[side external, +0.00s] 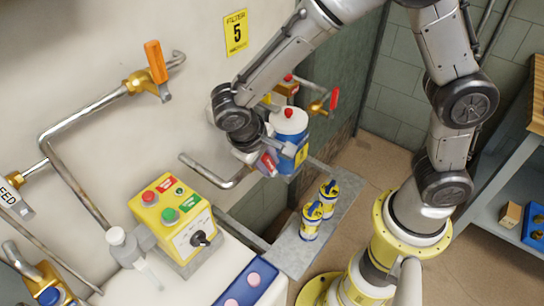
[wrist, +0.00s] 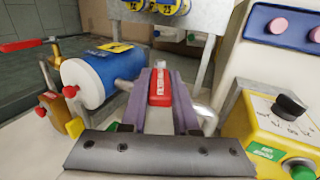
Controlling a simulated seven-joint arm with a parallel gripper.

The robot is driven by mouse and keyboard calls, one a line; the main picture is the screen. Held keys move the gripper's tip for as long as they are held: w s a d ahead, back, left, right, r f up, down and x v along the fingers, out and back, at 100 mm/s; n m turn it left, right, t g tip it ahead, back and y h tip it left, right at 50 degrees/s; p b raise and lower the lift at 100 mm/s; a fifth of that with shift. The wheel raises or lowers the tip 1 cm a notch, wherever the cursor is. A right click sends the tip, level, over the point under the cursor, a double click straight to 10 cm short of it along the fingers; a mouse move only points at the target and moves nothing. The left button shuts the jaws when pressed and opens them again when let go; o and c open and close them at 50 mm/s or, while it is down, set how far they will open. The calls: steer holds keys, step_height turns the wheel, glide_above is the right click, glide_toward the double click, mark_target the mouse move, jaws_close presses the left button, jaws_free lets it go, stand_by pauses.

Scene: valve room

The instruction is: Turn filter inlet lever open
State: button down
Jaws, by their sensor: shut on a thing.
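A red lever (wrist: 160,88) with a small pale label, too small to read, lies between the two fingers of my gripper (wrist: 160,100) in the wrist view. The fingers are shut on it, one on each side. In the side external view the lever's red end (side external: 269,164) shows at my gripper (side external: 262,158), in front of the filter. The filter is a blue and white cylinder (side external: 290,122) with a red knob on top; it also shows left of my fingers in the wrist view (wrist: 88,82). The lever's pivot is mostly hidden.
Another red lever (side external: 334,100) sits on brass behind the filter. An orange lever (side external: 156,62) is on the left pipe. A yellow button box (side external: 172,215), yellow-blue cans (side external: 311,220) and a blue panel with pink buttons (side external: 246,285) stand nearby.

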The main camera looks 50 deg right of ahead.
steer(key=a+f+h, duration=0.4)
steer(key=f+h, duration=0.1)
steer(key=h, duration=0.8)
steer(key=shift+f, duration=0.4)
steer(key=shift+d+h, duration=0.1)
steer(key=shift+h, duration=0.2)
steer(key=c, duration=0.7)
jaws_free()
steer(key=shift+o, duration=0.2)
